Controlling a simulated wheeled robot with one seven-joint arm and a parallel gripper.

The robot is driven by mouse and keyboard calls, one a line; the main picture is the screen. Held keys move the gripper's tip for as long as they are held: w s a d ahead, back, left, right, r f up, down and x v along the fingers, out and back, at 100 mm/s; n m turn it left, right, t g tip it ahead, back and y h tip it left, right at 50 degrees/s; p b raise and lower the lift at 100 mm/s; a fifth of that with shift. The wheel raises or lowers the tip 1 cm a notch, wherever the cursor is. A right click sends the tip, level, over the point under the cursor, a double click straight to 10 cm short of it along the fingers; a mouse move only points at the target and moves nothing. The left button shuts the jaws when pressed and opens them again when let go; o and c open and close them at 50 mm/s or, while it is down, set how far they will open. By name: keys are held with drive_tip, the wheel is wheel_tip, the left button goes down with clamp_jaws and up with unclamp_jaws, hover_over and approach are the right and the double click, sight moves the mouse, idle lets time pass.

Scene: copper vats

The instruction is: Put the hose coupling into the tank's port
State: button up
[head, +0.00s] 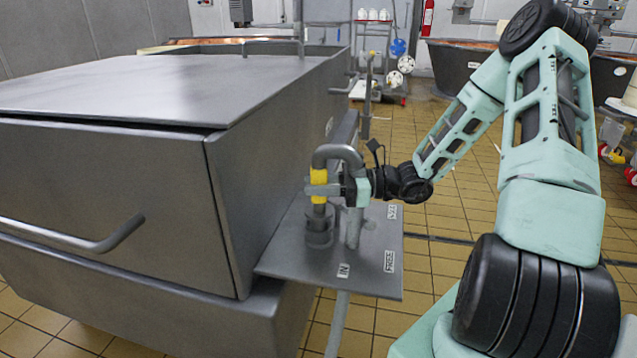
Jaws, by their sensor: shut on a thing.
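The hose coupling (318,178) has a yellow band and stands upright below a grey bent pipe on the side of the tank (240,190). My gripper (320,190) is shut on the coupling at its yellow band, reaching in from the right. The coupling's lower end is directly above or in a grey round collar, the port (319,236), on a flat metal plate. I cannot tell from this view whether the end is inside the collar.
The metal plate (376,268) juts from the tank and carries labels, one reading IN. A second upright pipe (353,228) stands close right of the port. A hose (336,325) hangs below the plate. A trolley (378,60) stands behind; the tiled floor to the right is mostly clear.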

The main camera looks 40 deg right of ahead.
drive_tip(key=shift+f+b, duration=0.35)
drive_tip(key=shift+f, duration=1.1)
idle(0.6)
drive_tip(key=o, duration=1.2)
drive_tip(key=shift+c, duration=0.2)
drive_tip(key=p+v, duration=0.3)
drive_tip(key=v, duration=1.4)
drive_tip(key=shift+s+d, duration=0.15)
drive_tip(key=shift+d, duration=0.1)
